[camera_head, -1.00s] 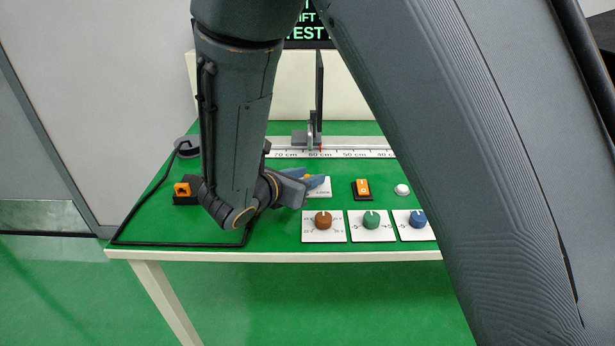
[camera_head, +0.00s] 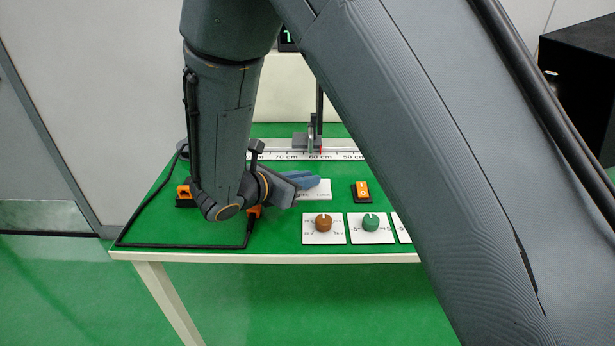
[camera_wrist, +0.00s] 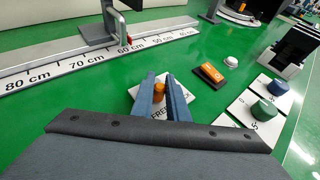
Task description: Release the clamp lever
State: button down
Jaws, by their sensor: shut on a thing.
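The orange clamp lever (camera_wrist: 158,92) stands on a white plate (camera_wrist: 188,92) printed with FREE and a partly covered word that seems to be LOCK. My gripper (camera_wrist: 161,80) has its two blue fingers closed around the lever, one on each side, in the wrist view. In the head view my gripper (camera_head: 308,183) is low over the plate (camera_head: 318,192), with the lever hidden behind the fingers. I cannot tell exactly which way the lever points.
A ruler rail (camera_head: 270,155) with a grey carriage (camera_head: 305,141) runs behind. An orange rocker switch (camera_head: 361,191), brown knob (camera_head: 323,222) and green knob (camera_head: 371,222) are to the right. A black cable (camera_head: 180,246) loops at the left. My arm hides the table's right side.

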jog(key=c, duration=1.7)
grip_release()
jog(key=shift+c, duration=0.2)
jog(key=v, duration=0.7)
jog(key=shift+s+a+r, duration=0.2)
jog(key=shift+a, duration=0.1)
jog(key=shift+s, duration=0.1)
